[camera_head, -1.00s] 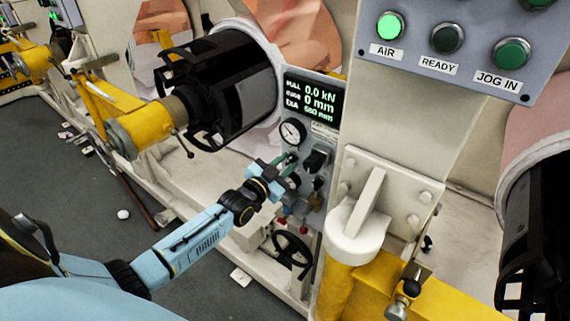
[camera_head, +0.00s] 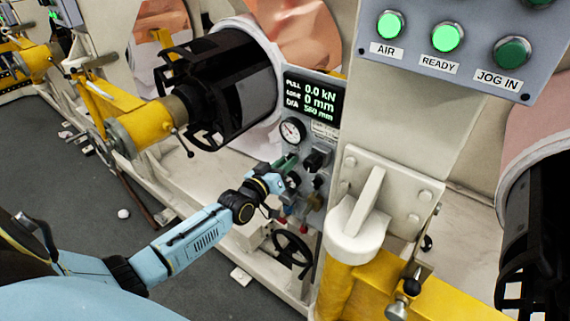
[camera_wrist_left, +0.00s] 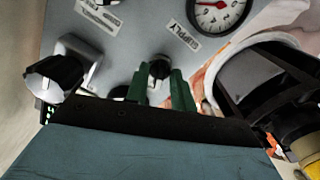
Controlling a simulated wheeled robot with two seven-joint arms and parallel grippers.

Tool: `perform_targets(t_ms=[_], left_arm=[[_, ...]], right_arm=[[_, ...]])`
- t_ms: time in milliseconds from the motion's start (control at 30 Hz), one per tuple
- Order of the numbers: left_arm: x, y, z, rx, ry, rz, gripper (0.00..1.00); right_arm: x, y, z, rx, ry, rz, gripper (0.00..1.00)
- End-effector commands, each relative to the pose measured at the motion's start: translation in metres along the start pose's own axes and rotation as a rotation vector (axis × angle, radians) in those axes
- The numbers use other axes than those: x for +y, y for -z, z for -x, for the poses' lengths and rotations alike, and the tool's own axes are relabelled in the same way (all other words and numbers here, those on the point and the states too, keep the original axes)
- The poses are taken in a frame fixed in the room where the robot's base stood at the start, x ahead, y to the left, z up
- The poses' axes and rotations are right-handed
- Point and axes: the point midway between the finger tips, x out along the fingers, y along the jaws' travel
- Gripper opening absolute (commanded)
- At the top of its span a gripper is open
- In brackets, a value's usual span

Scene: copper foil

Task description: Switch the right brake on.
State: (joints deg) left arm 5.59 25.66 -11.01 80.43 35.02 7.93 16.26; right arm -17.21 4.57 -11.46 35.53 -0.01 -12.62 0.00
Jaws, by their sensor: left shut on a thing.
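My left gripper (camera_head: 284,168) reaches the grey control panel (camera_head: 320,127) from the left in the head view. In the left wrist view its green fingers (camera_wrist_left: 160,86) stand on either side of a small black knob (camera_wrist_left: 159,68) and are shut on it. A larger black knob with a pale front (camera_wrist_left: 58,76) is to the left in that view; a black knob also shows right of my gripper in the head view (camera_head: 318,160). A label reading SUPPLY (camera_wrist_left: 184,34) is above the held knob. No brake label is readable. My right gripper is not in view.
A pressure gauge (camera_head: 292,131) and lit display (camera_head: 312,99) are above my gripper. A black handwheel (camera_head: 291,250) is below. A lamp box (camera_head: 455,62) shows AIR and READY lit green. A black drum (camera_head: 228,85) is to the upper left, a yellow post (camera_head: 335,285) to the right.

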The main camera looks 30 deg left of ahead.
Motion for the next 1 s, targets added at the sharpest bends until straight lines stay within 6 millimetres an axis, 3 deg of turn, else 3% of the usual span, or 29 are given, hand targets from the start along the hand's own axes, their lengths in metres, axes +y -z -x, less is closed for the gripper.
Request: perform_targets(t_ms=[300, 767, 800, 1000], left_arm=[[-0.0001, -0.0005, 0.0003, -0.001, 0.000, 0.096, 0.02], [-0.0001, -0.0005, 0.0003, -0.001, 0.000, 0.109, 0.02], [0.0000, -0.0005, 0.0003, -0.001, 0.000, 0.109, 0.27], [-0.0001, -0.0004, 0.0002, -0.001, 0.000, 0.108, 0.30]], right_arm=[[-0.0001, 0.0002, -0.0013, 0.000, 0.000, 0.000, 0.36], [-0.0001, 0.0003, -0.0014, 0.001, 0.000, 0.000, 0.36], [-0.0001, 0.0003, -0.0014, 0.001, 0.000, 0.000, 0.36], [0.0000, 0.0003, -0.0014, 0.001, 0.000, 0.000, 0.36]])
